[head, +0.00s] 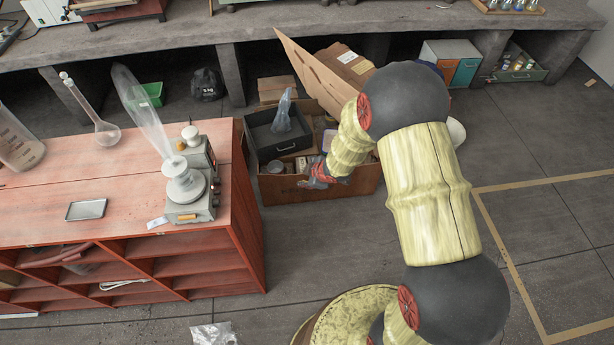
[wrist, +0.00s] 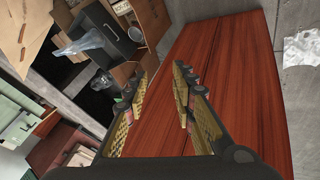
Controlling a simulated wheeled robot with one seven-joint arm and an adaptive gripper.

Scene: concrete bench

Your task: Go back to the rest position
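My gripper (head: 318,176) is at the end of my arm, in front of the cardboard box in the head view. In the wrist view my gripper (wrist: 165,92) has its two fingers spread apart, with nothing between them. Behind the fingers there is the bare red-brown wooden top of the cabinet (wrist: 225,60). In the head view the fingers are small and partly merge with the box contents behind them.
The red wooden cabinet (head: 125,185) on the left carries a grey device (head: 188,205), a flask (head: 106,132) and a small tray (head: 86,210). The open cardboard box (head: 285,190) stands on the floor, holding a black drawer (head: 275,148).

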